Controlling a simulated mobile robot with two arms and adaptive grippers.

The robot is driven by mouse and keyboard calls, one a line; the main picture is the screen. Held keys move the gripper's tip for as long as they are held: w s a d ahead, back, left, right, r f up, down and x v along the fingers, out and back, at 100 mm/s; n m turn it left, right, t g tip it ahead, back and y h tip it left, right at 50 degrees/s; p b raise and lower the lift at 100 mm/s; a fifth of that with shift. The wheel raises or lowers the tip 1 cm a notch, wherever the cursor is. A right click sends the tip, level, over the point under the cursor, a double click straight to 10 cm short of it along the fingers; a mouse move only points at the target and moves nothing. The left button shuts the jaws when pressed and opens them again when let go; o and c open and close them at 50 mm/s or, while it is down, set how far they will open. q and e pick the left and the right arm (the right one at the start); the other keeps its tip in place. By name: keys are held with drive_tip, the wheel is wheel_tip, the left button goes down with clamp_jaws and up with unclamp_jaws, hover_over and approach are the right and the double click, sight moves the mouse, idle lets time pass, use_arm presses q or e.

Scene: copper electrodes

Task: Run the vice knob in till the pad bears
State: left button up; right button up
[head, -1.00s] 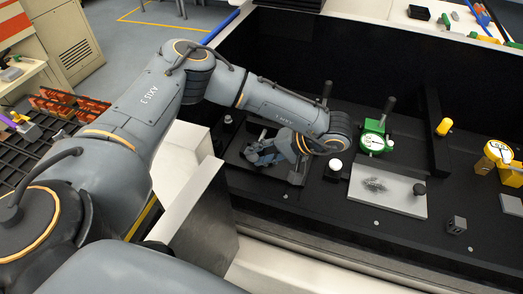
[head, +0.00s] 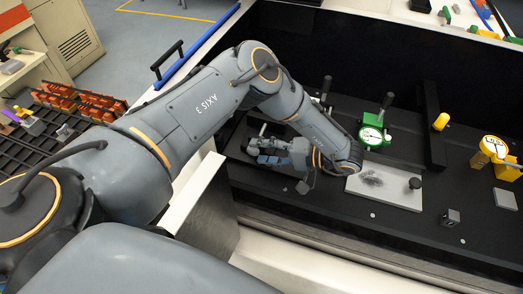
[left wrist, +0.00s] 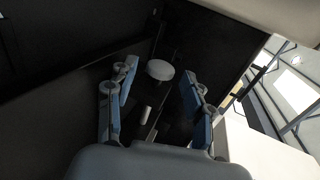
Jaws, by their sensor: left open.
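My left gripper (head: 256,146) is low over the black bench on the left, its fingers reaching toward the left of the head view. In the left wrist view the gripper (left wrist: 160,92) is open, with two blue finger pads apart. A pale round disc (left wrist: 160,70), which may be the vice knob, shows between and beyond the fingertips; neither finger visibly touches it. A small pale cylinder (left wrist: 146,113) lies nearer, also between the fingers. In the head view my gripper and forearm cover most of the vice area, so I cannot see the pad or its contact. My right gripper is out of view.
A dark upright wall (head: 335,50) closes the back. A pale metal rim (head: 196,190) runs along the left.

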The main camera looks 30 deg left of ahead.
use_arm(q)
drive_tip(key=shift+v, duration=2.75)
drive_tip(key=shift+a, duration=0.1)
